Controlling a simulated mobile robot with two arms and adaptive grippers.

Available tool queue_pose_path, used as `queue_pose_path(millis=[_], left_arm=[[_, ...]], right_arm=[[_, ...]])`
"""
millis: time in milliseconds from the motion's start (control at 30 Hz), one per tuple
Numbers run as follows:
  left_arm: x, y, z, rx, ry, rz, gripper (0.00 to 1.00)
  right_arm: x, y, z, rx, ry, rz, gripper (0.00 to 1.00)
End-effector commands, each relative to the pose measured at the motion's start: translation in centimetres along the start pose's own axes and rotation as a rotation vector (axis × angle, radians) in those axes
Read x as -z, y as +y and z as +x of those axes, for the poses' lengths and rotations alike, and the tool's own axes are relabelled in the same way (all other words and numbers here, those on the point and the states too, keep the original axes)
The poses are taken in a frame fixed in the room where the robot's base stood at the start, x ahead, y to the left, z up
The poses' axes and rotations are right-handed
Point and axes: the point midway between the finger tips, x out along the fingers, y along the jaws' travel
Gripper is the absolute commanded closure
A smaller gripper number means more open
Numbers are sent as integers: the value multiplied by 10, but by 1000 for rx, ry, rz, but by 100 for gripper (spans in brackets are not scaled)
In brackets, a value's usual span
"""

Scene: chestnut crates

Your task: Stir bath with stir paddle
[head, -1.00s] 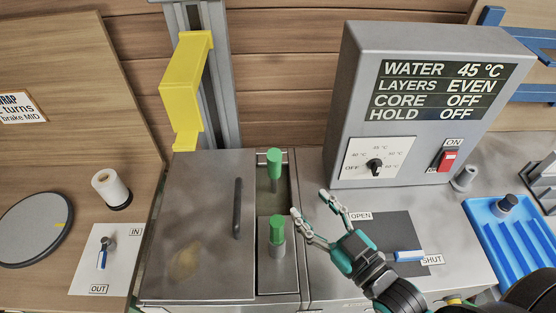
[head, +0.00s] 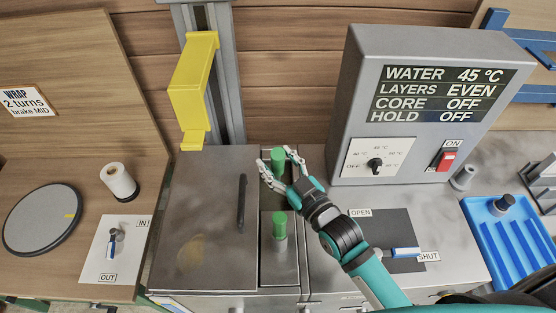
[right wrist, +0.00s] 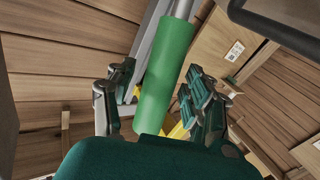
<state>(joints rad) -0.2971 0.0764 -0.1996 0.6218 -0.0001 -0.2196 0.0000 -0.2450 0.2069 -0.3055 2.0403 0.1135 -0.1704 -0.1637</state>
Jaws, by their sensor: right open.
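The steel bath (head: 205,215) stands in the middle, with its large lid closed over the left part. An upright green handle, apparently the stir paddle's (head: 278,158), rises from the narrow opening at the back right of the bath. My right gripper (head: 277,168) is open with its fingers on either side of this handle. In the right wrist view the green handle (right wrist: 166,75) stands between the spread fingers (right wrist: 155,95). No grip on it shows. The paddle's lower end is hidden. My left gripper is out of view.
A second green handle (head: 280,225) stands on a small steel cover in front. The control box (head: 435,110) reads water 45 °C, layers even. A yellow bracket (head: 190,85) hangs behind the lid. A blue tray (head: 510,235) lies at right.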

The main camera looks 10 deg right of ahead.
Motion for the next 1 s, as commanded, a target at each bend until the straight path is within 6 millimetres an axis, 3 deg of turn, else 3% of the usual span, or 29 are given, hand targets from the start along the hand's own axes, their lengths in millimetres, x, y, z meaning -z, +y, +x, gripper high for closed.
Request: queue_pose_path(millis=[133,533,1000], left_arm=[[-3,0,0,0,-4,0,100],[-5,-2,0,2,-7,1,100],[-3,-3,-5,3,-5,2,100]], right_arm=[[0,0,0,0,0,0,48],[0,0,-1,0,0,0,100],[2,5,9,1,-14,6,100]])
